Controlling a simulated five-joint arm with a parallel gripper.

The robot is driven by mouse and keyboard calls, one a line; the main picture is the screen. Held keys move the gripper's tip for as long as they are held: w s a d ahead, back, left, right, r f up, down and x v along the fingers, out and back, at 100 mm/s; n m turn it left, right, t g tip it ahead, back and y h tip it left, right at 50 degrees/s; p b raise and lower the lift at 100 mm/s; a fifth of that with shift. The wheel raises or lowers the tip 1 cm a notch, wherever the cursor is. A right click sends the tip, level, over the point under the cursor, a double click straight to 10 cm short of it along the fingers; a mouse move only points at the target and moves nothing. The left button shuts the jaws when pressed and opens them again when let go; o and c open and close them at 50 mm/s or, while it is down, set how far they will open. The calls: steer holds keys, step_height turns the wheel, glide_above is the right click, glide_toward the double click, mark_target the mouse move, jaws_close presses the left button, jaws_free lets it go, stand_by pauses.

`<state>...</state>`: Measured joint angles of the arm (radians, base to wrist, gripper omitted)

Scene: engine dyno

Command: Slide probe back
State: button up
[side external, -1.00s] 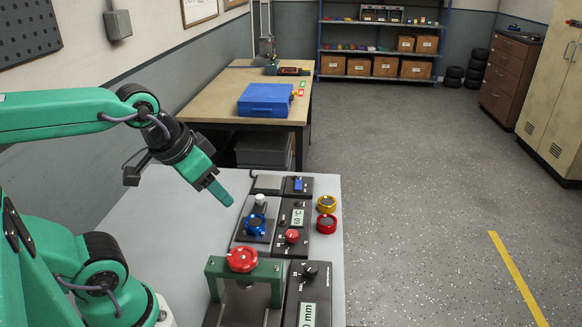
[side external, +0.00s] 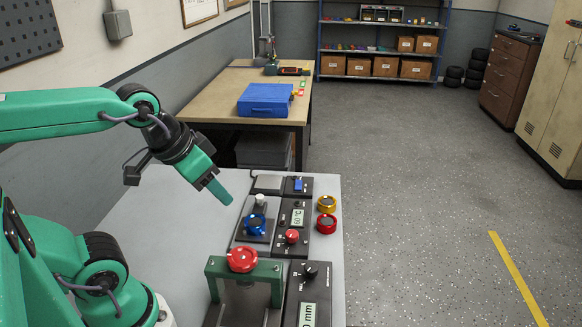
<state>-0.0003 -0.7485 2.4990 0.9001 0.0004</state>
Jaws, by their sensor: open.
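My gripper (side external: 219,191) hangs at the end of my green arm, above the grey table (side external: 160,214) and left of the row of devices. Its tip is seen from the side, so the gap between its fingers is hard to see. It holds nothing that I can make out. A white-topped part (side external: 260,200) stands behind a blue ring-shaped part (side external: 256,223) on a dark plate, just right of my gripper and apart from it. I cannot tell which part is the probe.
A green press frame with a red handwheel (side external: 242,259) stands in front. Panels right of it carry a red knob (side external: 292,236), a black dial (side external: 310,270) and a blue slider (side external: 298,184). Yellow (side external: 326,204) and red (side external: 326,224) rings lie at the right edge. The left tabletop is bare.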

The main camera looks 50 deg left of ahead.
steer(key=w, duration=0.1)
steer(key=g, duration=0.5)
glide_above(260, 197)
step_height(260, 197, down, 10)
steer(key=shift+s+d+r, duration=0.1)
steer(key=shift+s, duration=0.05)
steer(key=shift+a+f+g, duration=0.25)
steer(key=shift+f+g, duration=0.05)
steer(key=shift+f, duration=0.1)
steer(key=shift+f, duration=0.1)
steer(key=shift+f, duration=3.8)
